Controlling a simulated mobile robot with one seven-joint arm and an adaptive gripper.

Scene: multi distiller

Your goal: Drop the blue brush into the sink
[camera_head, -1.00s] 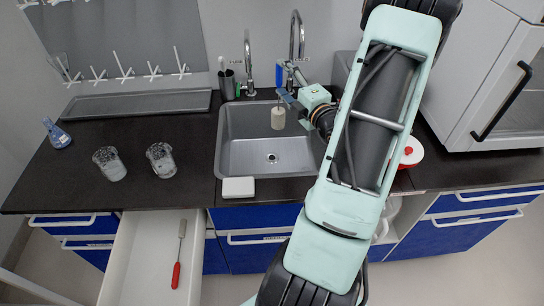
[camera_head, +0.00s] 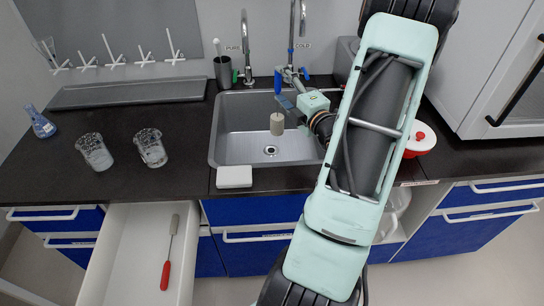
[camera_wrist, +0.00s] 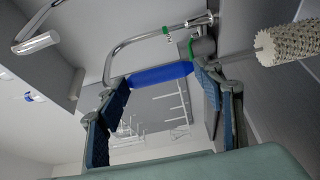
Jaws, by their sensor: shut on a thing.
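The blue brush has a blue handle (camera_head: 278,81) and a pale, cylindrical bristle head (camera_head: 277,124). My gripper (camera_head: 288,97) is shut on the handle, and the brush hangs roughly upright with its head down. The head appears over the steel sink (camera_head: 222,148), above and a little right of the drain in the picture. In the wrist view the blue handle (camera_wrist: 160,74) lies across between my gripper's fingers (camera_wrist: 158,95). The bristle head (camera_wrist: 288,45) sticks out at the right there. Part of the shaft is hidden behind a finger.
Two taps (camera_head: 246,48) stand behind the sink, close to the brush. A white block (camera_head: 234,177) lies at the sink's front edge. Two glass beakers (camera_head: 95,152) and a blue flask (camera_head: 39,121) stand left.

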